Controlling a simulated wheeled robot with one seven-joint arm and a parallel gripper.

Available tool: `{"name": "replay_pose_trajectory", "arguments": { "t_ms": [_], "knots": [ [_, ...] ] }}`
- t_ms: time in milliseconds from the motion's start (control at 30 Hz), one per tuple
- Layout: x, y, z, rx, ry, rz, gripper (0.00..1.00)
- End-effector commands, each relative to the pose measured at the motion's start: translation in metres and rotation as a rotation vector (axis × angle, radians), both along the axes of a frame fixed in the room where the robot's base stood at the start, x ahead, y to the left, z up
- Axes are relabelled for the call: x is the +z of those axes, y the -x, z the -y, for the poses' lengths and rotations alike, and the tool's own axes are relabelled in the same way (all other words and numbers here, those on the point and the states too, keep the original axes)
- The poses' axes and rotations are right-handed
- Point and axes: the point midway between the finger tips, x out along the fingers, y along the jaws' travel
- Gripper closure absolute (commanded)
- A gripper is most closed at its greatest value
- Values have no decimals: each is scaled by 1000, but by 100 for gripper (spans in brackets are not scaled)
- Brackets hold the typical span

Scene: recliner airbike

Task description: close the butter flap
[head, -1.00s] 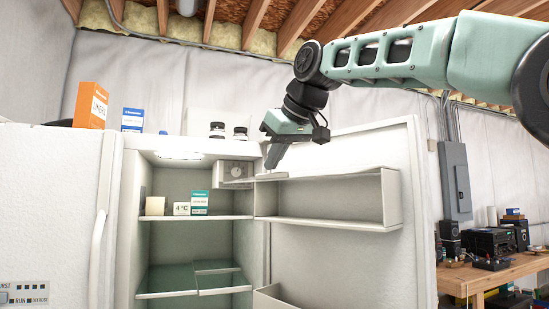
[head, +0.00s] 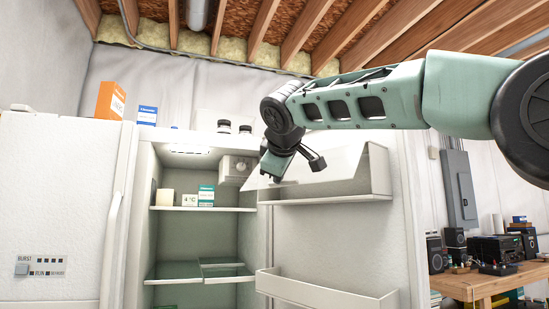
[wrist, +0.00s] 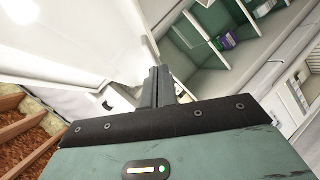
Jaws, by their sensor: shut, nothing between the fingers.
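The fridge door stands open at the right of the fridge in the head view. A pale panel (head: 335,168) at its upper compartment looks like the butter flap; its slanted edge rises to the right. Its exact angle is hard to tell. My gripper (head: 264,178) is at the left end of this compartment, partly seen against it, and points down. In the wrist view my gripper's fingers (wrist: 156,85) are together with nothing between them. A white surface lies to their left there. I cannot tell whether the fingers touch the flap.
A lower door bin (head: 320,291) sits below. The fridge interior holds shelves (head: 205,208) with small boxes (head: 190,198). An orange box (head: 110,100) and a blue box (head: 147,115) stand on top. A workbench (head: 480,285) with equipment is at the right.

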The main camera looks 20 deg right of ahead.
Motion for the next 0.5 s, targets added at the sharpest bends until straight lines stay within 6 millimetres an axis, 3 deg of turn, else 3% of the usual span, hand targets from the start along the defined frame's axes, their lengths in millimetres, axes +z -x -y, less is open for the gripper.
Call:
{"name": "replay_pose_trajectory", "arguments": {
  "t_ms": [33,100,500],
  "knots": [
    [-17,-1,2,0,40,18,100],
    [-24,-3,7,0,101,46,100],
    [-48,-16,36,-2,413,182,100]
  ]
}}
